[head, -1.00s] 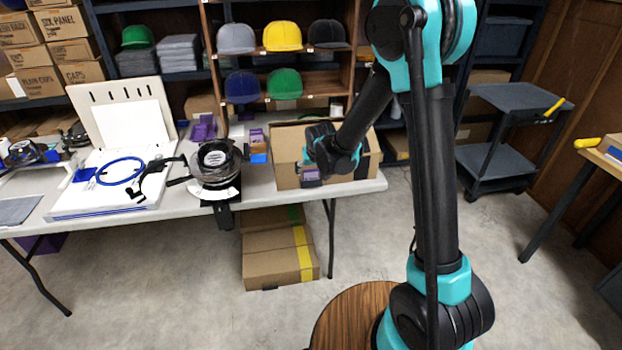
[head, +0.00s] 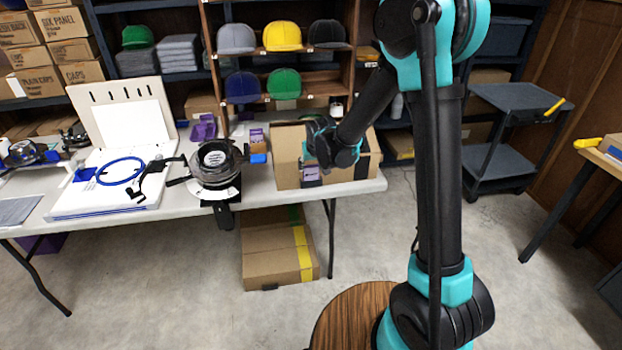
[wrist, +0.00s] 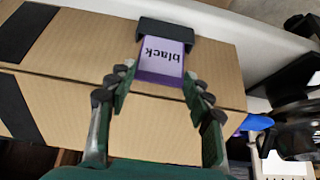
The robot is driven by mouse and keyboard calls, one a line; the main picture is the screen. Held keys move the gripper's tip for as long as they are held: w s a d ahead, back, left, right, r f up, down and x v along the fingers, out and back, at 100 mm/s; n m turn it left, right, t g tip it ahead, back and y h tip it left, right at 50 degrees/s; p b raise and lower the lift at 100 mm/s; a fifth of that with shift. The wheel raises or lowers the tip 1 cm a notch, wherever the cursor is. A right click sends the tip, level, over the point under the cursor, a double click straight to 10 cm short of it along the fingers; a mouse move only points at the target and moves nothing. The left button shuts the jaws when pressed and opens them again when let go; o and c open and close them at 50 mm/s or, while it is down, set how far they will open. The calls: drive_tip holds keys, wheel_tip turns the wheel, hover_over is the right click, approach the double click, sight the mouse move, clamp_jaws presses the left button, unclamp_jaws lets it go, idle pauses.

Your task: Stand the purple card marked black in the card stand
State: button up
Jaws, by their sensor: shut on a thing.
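The purple card (wrist: 162,58) reads "black", upside down in the wrist view. It also shows in the head view (head: 311,174), small, at the front of a cardboard box. My gripper (wrist: 158,88) is shut on the card, with a finger at each side of its upper part. The card's lower end meets a dark block (wrist: 150,27), which looks like the card stand. I cannot tell whether the card is seated in its slot or only in front of it. In the head view my gripper (head: 316,160) hides part of the box front.
The cardboard box (head: 288,165) stands close behind the card on the white table (head: 262,193), near its front right edge. A round black device (head: 215,160) and a blue piece (head: 257,158) are to the left. A shelf of caps rises behind.

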drive_tip(key=shift+r, duration=2.05)
